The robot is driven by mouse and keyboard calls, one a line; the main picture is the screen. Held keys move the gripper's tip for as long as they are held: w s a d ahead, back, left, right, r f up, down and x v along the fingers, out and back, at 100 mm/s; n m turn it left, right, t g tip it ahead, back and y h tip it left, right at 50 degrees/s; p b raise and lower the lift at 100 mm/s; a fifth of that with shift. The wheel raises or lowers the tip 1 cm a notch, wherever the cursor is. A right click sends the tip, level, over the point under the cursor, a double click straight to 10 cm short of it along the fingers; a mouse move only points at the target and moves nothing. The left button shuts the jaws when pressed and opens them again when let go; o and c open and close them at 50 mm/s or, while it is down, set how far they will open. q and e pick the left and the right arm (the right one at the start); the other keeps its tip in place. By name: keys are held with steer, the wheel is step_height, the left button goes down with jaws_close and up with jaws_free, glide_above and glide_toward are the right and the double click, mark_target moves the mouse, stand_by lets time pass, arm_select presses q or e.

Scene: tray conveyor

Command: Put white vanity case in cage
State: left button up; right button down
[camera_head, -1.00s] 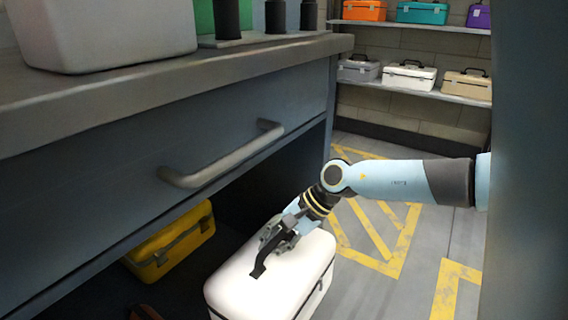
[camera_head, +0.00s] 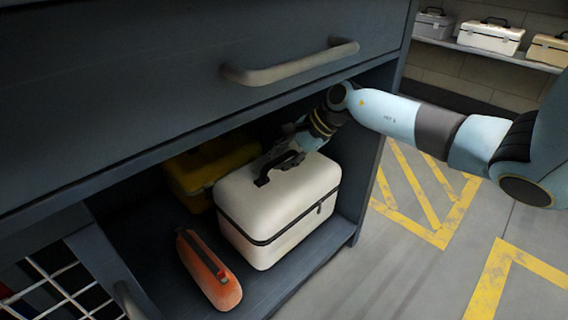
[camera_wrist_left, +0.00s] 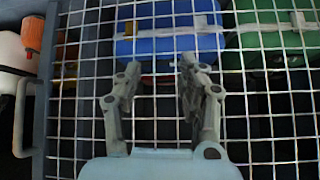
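The white vanity case (camera_head: 270,220) stands upright on the cabinet's low shelf in the head view, its black handle on top. My right gripper (camera_head: 285,155) is at the handle's far end. Its fingers overlap the dark handle, so I cannot tell whether they are closed on it. The cage (camera_head: 62,285) shows as white wire mesh at the lower left; it fills much of the left wrist view (camera_wrist_left: 255,125). My left gripper (camera_wrist_left: 155,85) is open and empty in front of the mesh, and is not in the head view.
A yellow case (camera_head: 195,172) stands behind the white one. An orange case (camera_head: 208,270) lies left of it. A drawer handle (camera_head: 290,65) juts out above. Blue (camera_wrist_left: 170,35) and green (camera_wrist_left: 275,40) cases sit behind the mesh. The floor at right is clear.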

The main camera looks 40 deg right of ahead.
mark_target(280, 171)
step_height(280, 171, down, 2)
steer(key=shift+f+b, duration=0.15)
steer(key=shift+b, duration=0.4)
arm_select(q)
steer(key=shift+s+d+f+t, duration=0.15)
steer(key=shift+s+f+t, duration=0.25)
steer(key=shift+f+t, duration=0.5)
arm_select(e)
steer(key=shift+f, duration=0.3)
arm_select(q)
steer(key=shift+r, duration=0.2)
arm_select(e)
steer(key=c, duration=1.9)
jaws_free()
steer(key=shift+s+f, duration=0.1)
steer(key=shift+c, duration=0.2)
steer(key=o, duration=0.5)
steer(key=shift+c, duration=0.2)
steer(key=shift+d, duration=0.1)
